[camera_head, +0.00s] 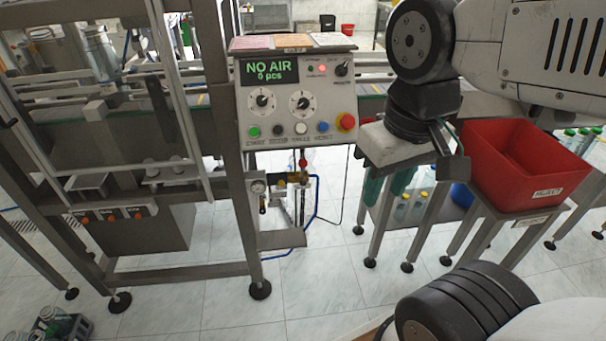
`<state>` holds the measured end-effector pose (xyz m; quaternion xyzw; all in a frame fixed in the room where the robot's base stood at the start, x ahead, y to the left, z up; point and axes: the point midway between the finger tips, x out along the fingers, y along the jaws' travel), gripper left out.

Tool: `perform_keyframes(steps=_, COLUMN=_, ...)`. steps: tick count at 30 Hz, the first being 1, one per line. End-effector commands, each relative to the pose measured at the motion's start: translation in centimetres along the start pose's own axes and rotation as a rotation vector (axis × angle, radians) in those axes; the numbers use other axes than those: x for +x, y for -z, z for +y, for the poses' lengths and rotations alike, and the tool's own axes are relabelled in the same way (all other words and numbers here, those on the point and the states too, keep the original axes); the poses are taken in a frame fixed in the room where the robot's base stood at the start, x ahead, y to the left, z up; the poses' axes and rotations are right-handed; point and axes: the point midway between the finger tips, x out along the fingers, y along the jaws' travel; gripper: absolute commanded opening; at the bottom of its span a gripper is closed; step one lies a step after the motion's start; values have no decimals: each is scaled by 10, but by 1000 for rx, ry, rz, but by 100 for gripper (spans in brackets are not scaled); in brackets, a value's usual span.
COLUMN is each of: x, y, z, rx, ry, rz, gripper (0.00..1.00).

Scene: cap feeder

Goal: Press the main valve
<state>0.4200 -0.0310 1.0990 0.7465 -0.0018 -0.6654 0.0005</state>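The valve assembly stands below the control box, with a small red part (303,163) on top, brass-coloured fittings (298,178) and a blue hose (314,205). A round pressure gauge (258,187) is on its left. I take this assembly to be the main valve; no label on it is readable. The control box (297,112) has a display (269,70) reading "NO AIR" and "5 pcs". My gripper (449,156) hangs at the right, between the control box and the red crate, well apart from the valve. Its finger opening is unclear from this angle.
A red crate (510,170) stands on a small table right of my gripper. The control box carries a red knob on yellow (345,121) and several coloured buttons. Metal frame posts (238,205) stand left of the valve. Tiled floor (340,290) is open in front.

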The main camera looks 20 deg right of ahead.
Motion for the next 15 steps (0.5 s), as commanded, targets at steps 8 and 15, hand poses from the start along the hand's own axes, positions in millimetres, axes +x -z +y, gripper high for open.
perform_keyframes(steps=8, x=0, y=0, z=0, rx=0, ry=0, rz=0, gripper=36)
perform_keyframes(steps=15, x=3, y=1, z=-4, rx=-20, ry=2, rz=-15, gripper=0)
